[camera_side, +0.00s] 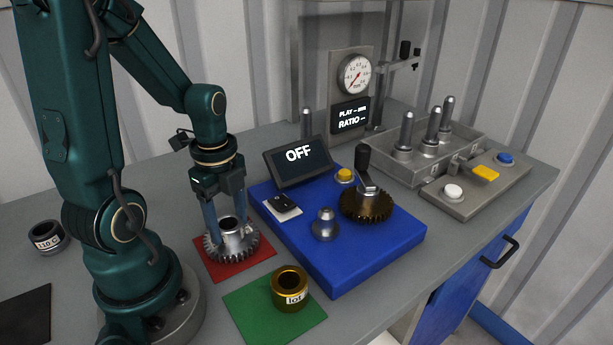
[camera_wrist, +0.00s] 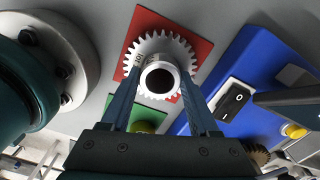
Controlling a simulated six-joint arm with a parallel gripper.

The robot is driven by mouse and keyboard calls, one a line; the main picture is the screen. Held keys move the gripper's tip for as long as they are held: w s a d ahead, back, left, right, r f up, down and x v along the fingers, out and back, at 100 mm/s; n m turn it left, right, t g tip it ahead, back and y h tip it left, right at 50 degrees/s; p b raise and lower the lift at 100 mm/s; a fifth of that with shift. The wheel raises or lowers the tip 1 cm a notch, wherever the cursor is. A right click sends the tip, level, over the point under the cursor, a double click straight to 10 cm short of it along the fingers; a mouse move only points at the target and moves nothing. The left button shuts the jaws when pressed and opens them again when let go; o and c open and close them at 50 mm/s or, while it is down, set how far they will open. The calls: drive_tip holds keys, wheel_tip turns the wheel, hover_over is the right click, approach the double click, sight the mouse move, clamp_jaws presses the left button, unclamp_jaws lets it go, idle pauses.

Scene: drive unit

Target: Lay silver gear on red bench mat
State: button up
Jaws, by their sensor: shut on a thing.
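The silver gear (camera_side: 222,246) has a toothed rim and a raised hollow hub. It is at the red bench mat (camera_side: 250,262), over its middle and far part. I cannot tell whether the gear touches the mat or hangs just above it. My gripper (camera_side: 227,228) points down and is shut on the gear's hub, one finger on each side. In the wrist view the gear (camera_wrist: 160,50) shows between the two fingers (camera_wrist: 160,90), with the red mat (camera_wrist: 146,21) behind it.
A green mat (camera_side: 250,310) with a brass collar (camera_side: 289,291) lies close in front. A blue unit (camera_side: 335,262) with a bronze gear (camera_side: 366,205), a post and a display (camera_side: 298,160) stands right. A dark collar (camera_side: 46,237) sits at far left. A pin tray (camera_side: 420,163) stands behind.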

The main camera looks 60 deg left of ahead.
drive_tip(key=shift+f, duration=0.4)
drive_tip(key=shift+f, duration=0.15)
drive_tip(key=o, duration=1.3)
drive_tip(key=shift+c, duration=0.2)
wheel_tip(320, 180, up, 12)
drive_tip(key=d+r+n+t, duration=0.1)
drive_tip(key=d+n+t, duration=0.4)
drive_tip(key=d+n, duration=0.5)
drive_tip(key=shift+w+d+n+t, duration=0.15)
drive_tip(key=shift+d+n+t, duration=0.15)
drive_tip(key=shift+n, duration=1.7)
